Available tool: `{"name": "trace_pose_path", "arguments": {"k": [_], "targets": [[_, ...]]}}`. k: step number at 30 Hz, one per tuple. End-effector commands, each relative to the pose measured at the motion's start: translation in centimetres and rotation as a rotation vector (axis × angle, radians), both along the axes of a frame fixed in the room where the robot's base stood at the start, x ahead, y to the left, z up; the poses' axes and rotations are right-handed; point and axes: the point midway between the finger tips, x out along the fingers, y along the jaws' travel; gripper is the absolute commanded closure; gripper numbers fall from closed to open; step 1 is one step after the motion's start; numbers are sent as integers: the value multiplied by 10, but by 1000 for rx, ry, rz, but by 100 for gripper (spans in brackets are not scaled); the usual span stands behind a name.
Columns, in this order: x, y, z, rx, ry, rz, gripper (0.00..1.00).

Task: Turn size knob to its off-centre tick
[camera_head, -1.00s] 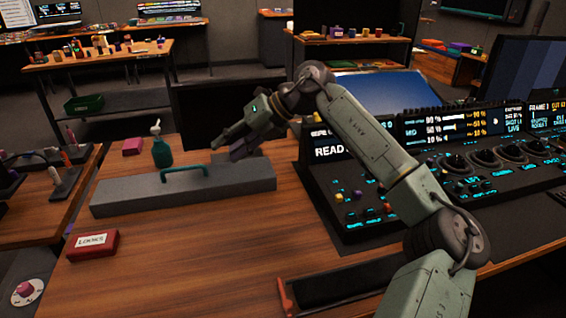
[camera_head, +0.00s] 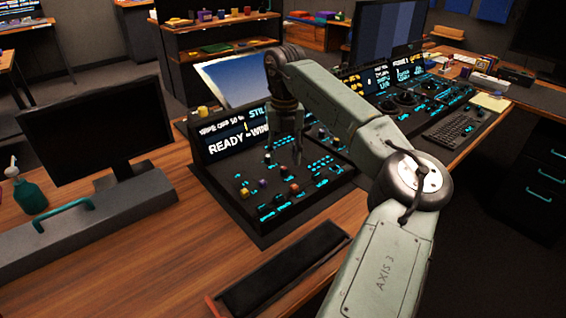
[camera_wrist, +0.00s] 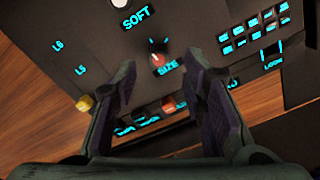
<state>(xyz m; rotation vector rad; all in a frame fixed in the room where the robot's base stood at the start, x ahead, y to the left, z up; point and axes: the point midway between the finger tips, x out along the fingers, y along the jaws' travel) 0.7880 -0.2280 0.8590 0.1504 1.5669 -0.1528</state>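The size knob (camera_wrist: 159,57) shows in the wrist view as a small dark knob with a reddish top, above its cyan SIZE label (camera_wrist: 166,68). Small cyan marks lie near it; its exact pointing is too small to tell. My gripper (camera_wrist: 171,72) is open and empty. Its two fingers stand apart on either side of the knob in the picture, with the knob beyond the tips and apparently untouched. In the head view my gripper (camera_head: 298,158) hangs down over the black control panel (camera_head: 262,222). I cannot single out the size knob there.
In the wrist view a SOFT label (camera_wrist: 137,16) lies above, a yellow knob (camera_wrist: 85,103) at left, several buttons (camera_wrist: 168,104) below the knob, and lit keys (camera_wrist: 255,35) at upper right. In the head view a black tray (camera_head: 285,270) lies before the panel and a monitor (camera_head: 90,125) stands left.

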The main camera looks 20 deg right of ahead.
Motion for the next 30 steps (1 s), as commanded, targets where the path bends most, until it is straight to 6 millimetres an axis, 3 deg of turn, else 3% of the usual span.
{"name": "trace_pose_path", "arguments": {"k": [7, 18, 30], "targets": [[0, 1, -31, 2, 0, 1, 62], [0, 1, -37, 2, -1, 1, 62], [0, 1, -37, 2, -1, 2, 88]]}}
